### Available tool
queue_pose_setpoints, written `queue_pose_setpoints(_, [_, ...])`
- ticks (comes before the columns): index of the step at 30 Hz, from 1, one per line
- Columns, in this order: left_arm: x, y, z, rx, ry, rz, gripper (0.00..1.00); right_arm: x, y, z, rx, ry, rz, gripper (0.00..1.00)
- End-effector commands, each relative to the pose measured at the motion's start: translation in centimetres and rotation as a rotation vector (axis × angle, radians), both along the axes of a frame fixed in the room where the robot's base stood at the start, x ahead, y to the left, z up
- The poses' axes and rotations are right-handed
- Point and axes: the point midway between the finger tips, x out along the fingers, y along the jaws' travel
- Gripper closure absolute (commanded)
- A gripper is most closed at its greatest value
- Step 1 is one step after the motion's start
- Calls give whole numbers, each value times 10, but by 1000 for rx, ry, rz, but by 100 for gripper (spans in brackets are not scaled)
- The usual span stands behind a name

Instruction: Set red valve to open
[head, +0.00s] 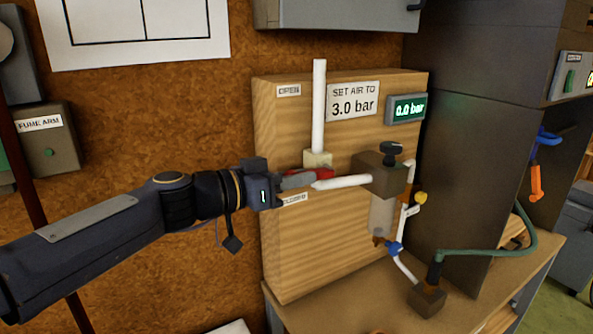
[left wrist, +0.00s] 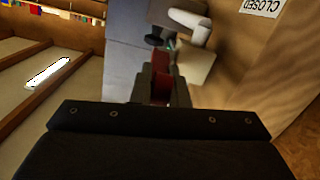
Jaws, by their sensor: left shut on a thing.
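The red valve handle (head: 323,174) shows as a short red piece just below the pale valve body (head: 317,158) on the wooden board. My left gripper (head: 300,180) reaches in from the left and is shut on the handle, hiding part of it. In the left wrist view the red handle (left wrist: 160,88) sits between the dark fingers (left wrist: 160,72). The OPEN label (head: 289,90) is at the board's upper left. The CLOSED label (left wrist: 262,5) shows upside down in the left wrist view; in the head view my gripper partly covers it. The handle's exact angle is hard to tell. My right gripper is out of view.
A white vertical pipe (head: 319,105) rises above the valve, and a white horizontal pipe (head: 342,182) runs right to the filter unit (head: 380,175). The gauge (head: 406,108) reads 0.0 bar. A green hose (head: 487,251) lies right, beside a dark cabinet (head: 468,140).

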Motion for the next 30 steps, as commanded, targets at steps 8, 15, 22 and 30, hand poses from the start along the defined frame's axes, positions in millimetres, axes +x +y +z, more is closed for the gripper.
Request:
queue_pose_setpoints(8, [2, -3, 27, 160, 116, -2, 100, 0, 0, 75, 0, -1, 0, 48])
queue_pose_setpoints(15, [5, -7, 30, 299, 212, -2, 100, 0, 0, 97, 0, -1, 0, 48])
queue_pose_setpoints(22, [7, -10, 35, 391, 282, 0, 100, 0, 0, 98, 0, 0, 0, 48])
queue_pose_setpoints(30, [9, -11, 37, 439, 319, 0, 100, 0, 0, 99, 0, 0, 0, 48])
